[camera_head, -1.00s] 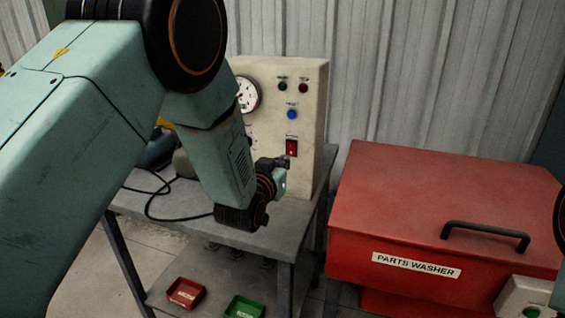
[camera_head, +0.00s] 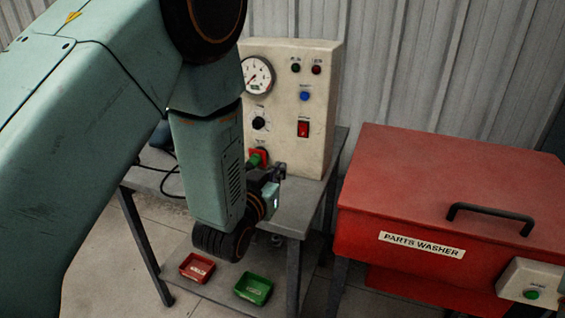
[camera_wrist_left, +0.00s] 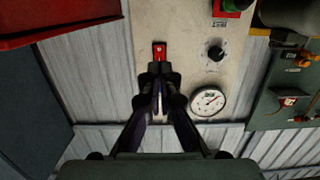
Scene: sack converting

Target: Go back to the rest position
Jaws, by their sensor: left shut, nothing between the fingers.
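My left arm comes in from the left in the head view and bends down in front of the grey table. My left gripper (camera_head: 279,172) is small there, at the wrist's far end, in front of the lower part of the cream control panel (camera_head: 318,110). In the left wrist view my left gripper (camera_wrist_left: 159,100) has its fingers together with nothing between them. They overlap the panel (camera_wrist_left: 180,25) in the picture, just below the red rocker switch (camera_wrist_left: 159,48). I cannot tell the gap to the panel. My right gripper is not in view.
The grey table (camera_head: 300,207) carries the panel, with a gauge (camera_head: 257,75) and a black knob (camera_head: 259,122). A red bin (camera_head: 197,268) and a green bin (camera_head: 253,289) sit on its lower shelf. The red parts washer (camera_head: 420,185) stands to the right.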

